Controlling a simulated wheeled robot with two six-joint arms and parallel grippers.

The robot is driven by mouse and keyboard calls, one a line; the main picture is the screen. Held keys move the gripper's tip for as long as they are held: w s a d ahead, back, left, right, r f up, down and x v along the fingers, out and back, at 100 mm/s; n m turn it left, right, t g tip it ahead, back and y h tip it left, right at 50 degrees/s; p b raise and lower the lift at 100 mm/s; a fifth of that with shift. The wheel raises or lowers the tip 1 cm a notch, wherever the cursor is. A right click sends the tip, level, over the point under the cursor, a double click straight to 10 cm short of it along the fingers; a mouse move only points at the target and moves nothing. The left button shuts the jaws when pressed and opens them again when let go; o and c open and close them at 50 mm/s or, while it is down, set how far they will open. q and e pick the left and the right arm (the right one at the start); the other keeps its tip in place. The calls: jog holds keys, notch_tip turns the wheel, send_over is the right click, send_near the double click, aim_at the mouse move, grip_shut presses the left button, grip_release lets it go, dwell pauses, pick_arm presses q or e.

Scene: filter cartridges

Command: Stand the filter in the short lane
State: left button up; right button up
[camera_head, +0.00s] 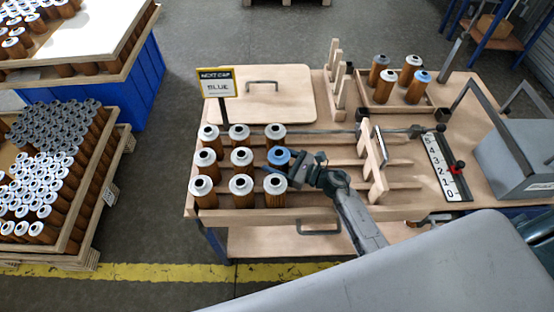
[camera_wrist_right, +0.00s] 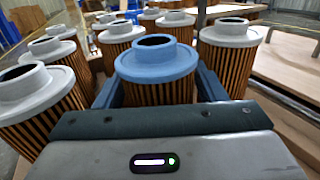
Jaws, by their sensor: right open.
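A blue-capped filter (camera_head: 278,157) stands upright at the right end of the middle row on the lane rack (camera_head: 330,213). Grey-white-capped filters fill the other places shown in the three rows, such as the front right one (camera_head: 275,185). My right gripper (camera_head: 291,168) is low at the blue filter, coming from the front right. In the right wrist view its open fingers (camera_wrist_right: 157,92) lie on both sides of the blue filter (camera_wrist_right: 158,65), which still stands among its neighbours. Which lane is the short one I cannot tell. My left gripper is not in view.
A wooden gate (camera_head: 376,165) crosses the lanes at right, near a numbered scale (camera_head: 445,170). A back tray (camera_head: 370,100) holds several filters, one blue-capped. A grey bin (camera_head: 518,155) stands far right.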

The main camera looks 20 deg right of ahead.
jog(key=shift+r, duration=0.2)
jog(key=b+v, duration=0.1)
jog(key=v, duration=0.1)
jog(key=b+v, duration=0.1)
jog(key=v, duration=0.1)
jog(key=b+v, duration=0.1)
jog(key=v, duration=0.1)
jog(key=shift+s+d+f, duration=0.2)
jog(key=shift+f, duration=0.1)
jog(key=shift+s+d+r, duration=0.1)
jog(key=shift+s+d, duration=0.25)
jog(key=shift+r, duration=0.1)
